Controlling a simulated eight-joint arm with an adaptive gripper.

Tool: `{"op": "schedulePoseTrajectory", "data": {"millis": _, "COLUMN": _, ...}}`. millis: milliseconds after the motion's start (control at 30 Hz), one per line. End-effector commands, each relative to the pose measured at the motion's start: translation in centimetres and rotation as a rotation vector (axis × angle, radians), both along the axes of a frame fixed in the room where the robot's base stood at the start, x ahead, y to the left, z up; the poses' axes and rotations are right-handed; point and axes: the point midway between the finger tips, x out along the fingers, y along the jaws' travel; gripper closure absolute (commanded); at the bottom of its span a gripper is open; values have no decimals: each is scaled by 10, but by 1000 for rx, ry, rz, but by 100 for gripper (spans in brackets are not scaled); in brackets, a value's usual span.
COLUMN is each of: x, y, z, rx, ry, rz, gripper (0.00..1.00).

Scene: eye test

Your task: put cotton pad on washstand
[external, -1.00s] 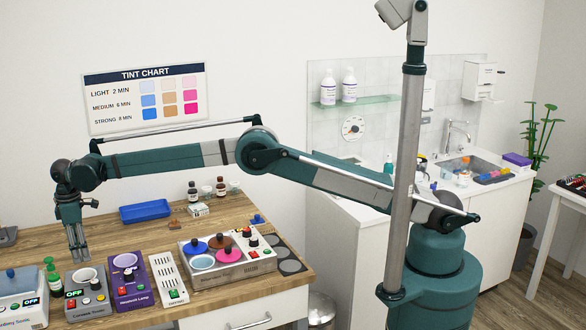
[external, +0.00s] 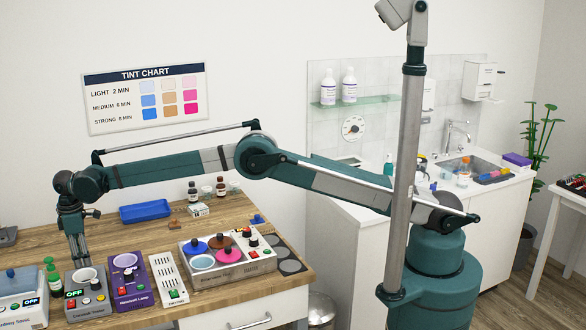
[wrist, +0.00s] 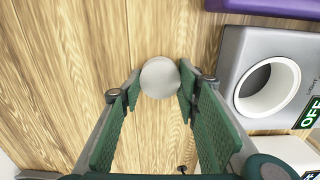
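A round, pale grey-white pad (wrist: 160,77), which looks like the cotton pad, lies on the wooden table in the wrist view. My gripper (wrist: 159,82) has its two green fingers apart, one on each side of the pad at the fingertips. I cannot tell whether they touch it. In the external view my gripper (external: 78,258) points down at the left of the table, its tips behind a grey device, and the pad is hidden. The washstand (external: 510,215) is the white cabinet with a sink at the right, beyond my arm's base.
A grey device with a round white cup (external: 85,275) stands close beside my gripper. A purple lamp unit (external: 130,283) and a white strip (external: 169,279) follow to the right. A blue tray (external: 145,211) lies behind.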

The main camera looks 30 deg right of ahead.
Motion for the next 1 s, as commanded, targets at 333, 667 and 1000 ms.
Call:
{"op": "schedulePoseTrajectory", "data": {"millis": 333, "x": 0, "y": 0, "z": -3, "rx": 0, "ry": 0, "rz": 0, "gripper": 61}}
{"op": "schedulePoseTrajectory", "data": {"millis": 667, "x": 0, "y": 0, "z": -3, "rx": 0, "ry": 0, "rz": 0, "gripper": 53}}
{"op": "schedulePoseTrajectory", "data": {"millis": 1000, "x": 0, "y": 0, "z": 10, "rx": 0, "ry": 0, "rz": 0, "gripper": 53}}
